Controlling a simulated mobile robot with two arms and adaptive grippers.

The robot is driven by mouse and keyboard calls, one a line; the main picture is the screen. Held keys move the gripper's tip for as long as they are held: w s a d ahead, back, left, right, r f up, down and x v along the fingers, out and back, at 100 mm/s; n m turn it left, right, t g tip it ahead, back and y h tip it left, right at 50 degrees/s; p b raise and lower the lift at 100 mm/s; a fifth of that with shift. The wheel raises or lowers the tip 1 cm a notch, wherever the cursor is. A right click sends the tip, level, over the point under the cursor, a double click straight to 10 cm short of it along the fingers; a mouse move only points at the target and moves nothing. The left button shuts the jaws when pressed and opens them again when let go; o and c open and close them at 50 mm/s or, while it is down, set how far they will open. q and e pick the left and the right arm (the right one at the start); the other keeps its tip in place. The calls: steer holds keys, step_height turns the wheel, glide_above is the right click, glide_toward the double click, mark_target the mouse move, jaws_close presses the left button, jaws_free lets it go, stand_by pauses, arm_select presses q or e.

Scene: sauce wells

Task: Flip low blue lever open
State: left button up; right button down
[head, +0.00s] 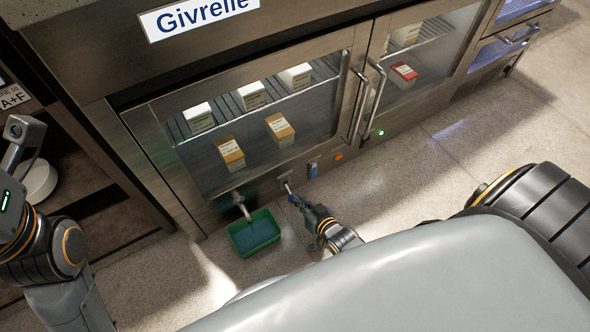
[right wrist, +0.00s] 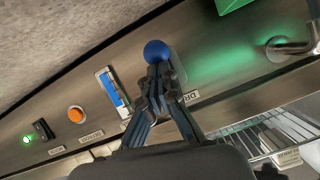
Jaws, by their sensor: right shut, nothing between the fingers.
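The low blue lever shows in the right wrist view as a round blue knob (right wrist: 157,51) on the steel front panel, beside a label partly reading "DR". In the head view its pale rod (head: 287,187) sticks out low on the cabinet front. My right gripper (right wrist: 158,82) is shut and empty, with its fingertips at the knob; I cannot tell whether they touch it. In the head view my right gripper (head: 297,201) is at the rod's lower end and hides most of the knob. My left arm is at the left edge; its gripper is out of view.
A spout (head: 239,203) stands left of the lever, above a green tray (head: 233,239) on the floor. A blue switch (head: 312,171), orange button (head: 339,156) and green light (head: 380,133) lie to the right. Glass doors with handles (head: 375,88) are above. The floor in front is open.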

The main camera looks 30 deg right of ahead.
steer(key=shift+s+f, duration=0.1)
steer(key=shift+f, duration=0.2)
step_height(320, 180, up, 11)
steer(key=shift+f, duration=0.2)
stand_by(0.3)
stand_by(0.5)
